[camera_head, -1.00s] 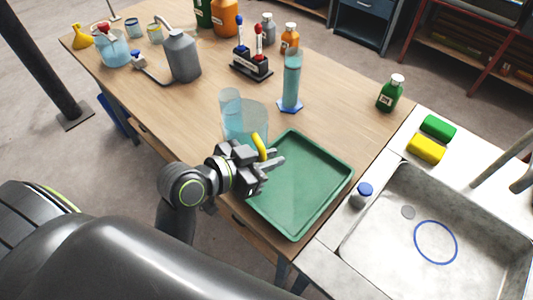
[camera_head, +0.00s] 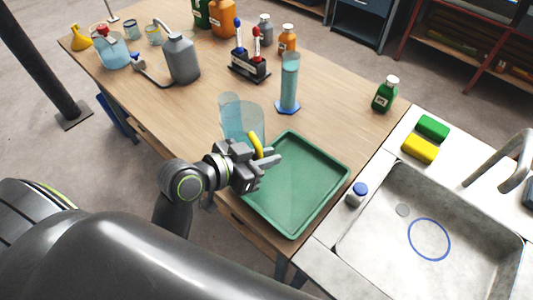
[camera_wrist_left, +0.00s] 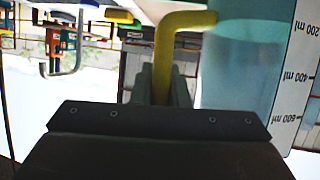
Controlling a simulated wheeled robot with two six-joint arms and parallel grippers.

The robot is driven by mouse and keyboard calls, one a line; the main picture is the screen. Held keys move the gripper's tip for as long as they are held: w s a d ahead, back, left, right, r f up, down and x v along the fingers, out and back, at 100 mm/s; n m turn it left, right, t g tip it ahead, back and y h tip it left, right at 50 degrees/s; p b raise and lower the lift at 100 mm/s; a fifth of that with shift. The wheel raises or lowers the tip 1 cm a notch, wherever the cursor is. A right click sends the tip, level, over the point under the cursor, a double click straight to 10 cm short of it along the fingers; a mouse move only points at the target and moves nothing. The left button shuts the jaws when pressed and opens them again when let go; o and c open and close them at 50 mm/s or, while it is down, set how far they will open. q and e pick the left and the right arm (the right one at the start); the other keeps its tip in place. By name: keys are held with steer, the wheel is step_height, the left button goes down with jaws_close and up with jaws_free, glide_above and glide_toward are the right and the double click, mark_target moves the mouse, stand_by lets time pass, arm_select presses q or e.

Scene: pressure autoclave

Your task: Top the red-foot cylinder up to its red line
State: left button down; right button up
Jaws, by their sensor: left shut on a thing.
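A clear jug (camera_head: 252,117) with a yellow handle (camera_head: 256,145) and bluish liquid stands at the table's near edge, by the green tray. My left gripper (camera_head: 266,158) is shut on the handle. In the left wrist view the yellow handle (camera_wrist_left: 163,60) rises between the fingers, beside the jug wall (camera_wrist_left: 245,60) with its millilitre scale. A slim pale-blue cylinder (camera_head: 229,104) shows just left of the jug; its foot is hidden. A tall cylinder (camera_head: 289,80) with blue liquid and a blue foot stands farther back. No red foot is visible. My right gripper is out of view.
The green tray (camera_head: 335,170) lies empty right of the gripper. A pen stand (camera_head: 250,66), a grey wash bottle (camera_head: 182,58) and a green bottle (camera_head: 385,95) stand behind. The sink (camera_head: 470,190) is at right, with a small blue-capped bottle (camera_head: 357,195) at its edge.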

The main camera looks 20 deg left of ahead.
arm_select(q)
steer(key=w+a+r+n+g+h+p, duration=0.2)
steer(key=r+n+p, duration=0.2)
steer(key=r+p, duration=0.3)
steer(key=w+a+r+n+g+h+p, duration=0.2)
steer(key=r+n+p, duration=0.3)
steer(key=r+p, duration=0.3)
steer(key=shift+w+a+r+h, duration=0.4)
steer(key=shift+a+r+h, duration=0.15)
steer(key=shift+a+h, duration=0.2)
stand_by(3.2)
steer(key=shift+d, duration=0.1)
steer(key=shift+w+a+r+n+h, duration=0.35)
steer(key=shift+w+a+r+n, duration=0.05)
steer(key=shift+a+r+n, duration=0.1)
stand_by(2.0)
